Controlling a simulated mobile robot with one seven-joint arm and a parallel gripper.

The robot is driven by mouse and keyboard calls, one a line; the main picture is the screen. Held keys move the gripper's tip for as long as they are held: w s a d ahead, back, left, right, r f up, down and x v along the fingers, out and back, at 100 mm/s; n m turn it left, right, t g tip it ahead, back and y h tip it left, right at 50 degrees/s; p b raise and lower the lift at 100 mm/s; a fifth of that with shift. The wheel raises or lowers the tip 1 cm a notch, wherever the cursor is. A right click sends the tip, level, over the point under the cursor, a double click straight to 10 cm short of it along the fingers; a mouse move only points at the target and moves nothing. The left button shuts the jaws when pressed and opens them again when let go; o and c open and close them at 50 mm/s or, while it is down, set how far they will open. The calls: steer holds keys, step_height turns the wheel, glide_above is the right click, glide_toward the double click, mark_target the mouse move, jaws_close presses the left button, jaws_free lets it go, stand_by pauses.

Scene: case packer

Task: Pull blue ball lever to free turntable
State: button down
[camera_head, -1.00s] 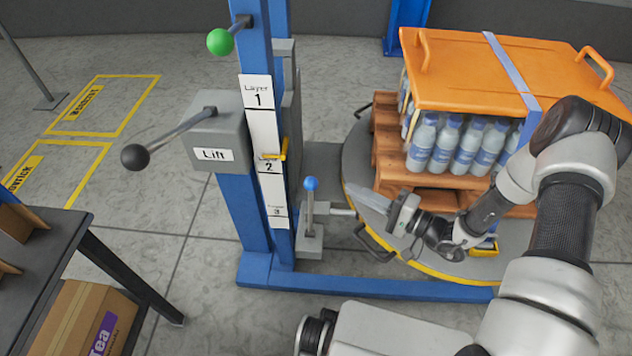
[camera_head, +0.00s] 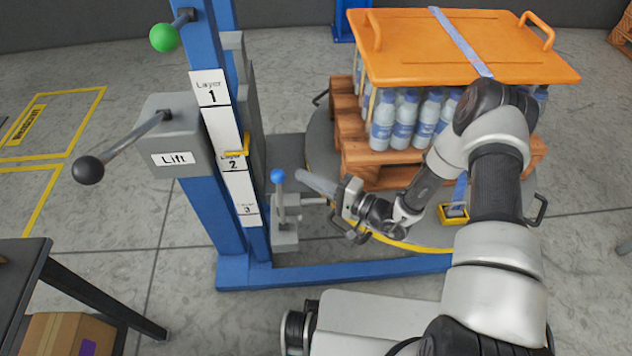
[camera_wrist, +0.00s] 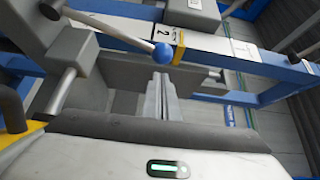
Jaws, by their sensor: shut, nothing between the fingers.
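The blue ball lever (camera_head: 278,177) stands upright on a small grey block at the foot of the blue column, beside the turntable. In the wrist view its blue ball (camera_wrist: 162,52) is just beyond my fingertips, slightly left of them. My gripper (camera_head: 302,176) is shut and empty, just right of the ball and apart from it. The shut fingers also show in the wrist view (camera_wrist: 161,82). The turntable (camera_head: 322,150) is a grey disc with a yellow edge and black handles. It carries a wooden pallet (camera_head: 375,165) with water bottles under an orange cover (camera_head: 470,50).
The blue column (camera_head: 208,130) carries a grey Lift box (camera_head: 172,135) with a black ball lever (camera_head: 90,169) and a green ball (camera_head: 164,38) above. A dark table (camera_head: 25,270) stands at lower left over a carton (camera_head: 60,335). Floor between table and column is clear.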

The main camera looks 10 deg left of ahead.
steer(key=x, duration=0.5)
steer(key=shift+b, duration=0.3)
steer(key=s+d+n+y, duration=0.2)
steer(key=s+d+n, duration=0.1)
steer(key=s, duration=0.9)
steer(key=shift+s+r+n+y, duration=0.3)
steer(key=shift+s+n, duration=0.1)
steer(key=shift+n, duration=0.1)
